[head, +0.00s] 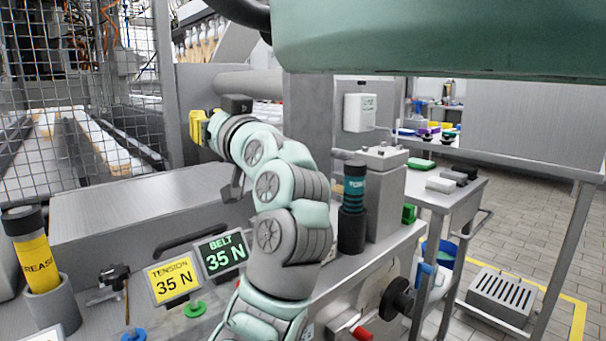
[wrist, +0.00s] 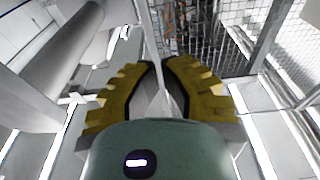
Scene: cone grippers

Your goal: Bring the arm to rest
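My gripper (head: 198,127) shows in the head view at the end of my raised, bent pale-green and grey arm, pointing to the left above the machine bench. Its yellow fingers also show in the wrist view (wrist: 159,66). They stand apart with a narrow gap, and I see nothing held between them. In the head view the fingers are small and partly hidden behind my wrist.
A metal bench (head: 130,207) lies below my arm. Near it stand a yellow grease tube (head: 35,262), two display panels (head: 173,281) and a dark teal-banded tube (head: 354,187). A wire mesh fence (head: 75,100) is at the left.

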